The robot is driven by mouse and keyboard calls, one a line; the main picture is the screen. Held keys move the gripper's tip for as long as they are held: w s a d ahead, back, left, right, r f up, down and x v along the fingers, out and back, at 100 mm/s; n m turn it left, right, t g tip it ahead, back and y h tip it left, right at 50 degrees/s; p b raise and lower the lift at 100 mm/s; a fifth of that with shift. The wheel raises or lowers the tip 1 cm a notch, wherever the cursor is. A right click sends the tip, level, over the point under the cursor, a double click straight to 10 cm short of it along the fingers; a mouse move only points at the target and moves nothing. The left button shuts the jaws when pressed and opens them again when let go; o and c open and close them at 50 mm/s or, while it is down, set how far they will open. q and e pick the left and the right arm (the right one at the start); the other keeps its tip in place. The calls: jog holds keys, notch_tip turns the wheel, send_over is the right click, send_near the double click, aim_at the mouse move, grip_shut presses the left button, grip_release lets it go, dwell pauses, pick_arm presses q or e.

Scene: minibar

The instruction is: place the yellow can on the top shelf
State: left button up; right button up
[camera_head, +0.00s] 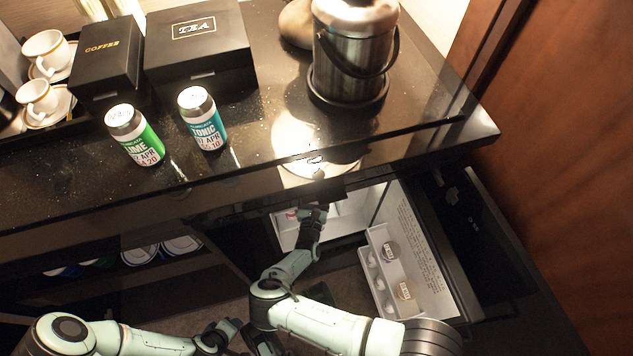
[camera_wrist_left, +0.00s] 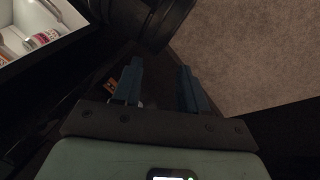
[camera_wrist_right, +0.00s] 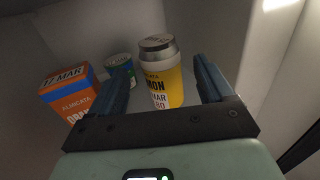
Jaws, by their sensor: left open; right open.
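The yellow can (camera_wrist_right: 162,72) stands upright inside the minibar, in the right wrist view. Its lower part is near my right gripper (camera_wrist_right: 165,82), whose open fingers are on either side of it in the picture. I cannot tell whether they touch it. In the head view my right gripper (camera_head: 314,212) reaches into the open minibar, and the yellow can cannot be made out there. My left gripper (camera_wrist_left: 158,88) is open and empty, outside the minibar; in the head view it is low, near the bottom edge. I cannot tell which surface is the top shelf.
An orange-and-blue carton (camera_wrist_right: 70,92) and a green can (camera_wrist_right: 119,66) stand left of the yellow can. The open minibar door (camera_head: 420,250) holds a rack with jars. Lime (camera_head: 134,134) and tonic (camera_head: 202,118) cans and an ice bucket (camera_head: 352,55) stand on the counter (camera_head: 250,150).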

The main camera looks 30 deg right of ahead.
pick_arm(q)
jog(key=shift+g+h, duration=0.3)
jog(key=shift+g, duration=0.2)
jog(key=s, duration=0.1)
jog(key=s+d+r+p, duration=0.1)
jog(key=s+r, duration=0.1)
jog(key=shift+s+d+r+p, duration=0.15)
jog(key=shift+d+p, duration=0.15)
jog(key=shift+d, duration=0.05)
pick_arm(e)
jog(key=v, duration=0.8)
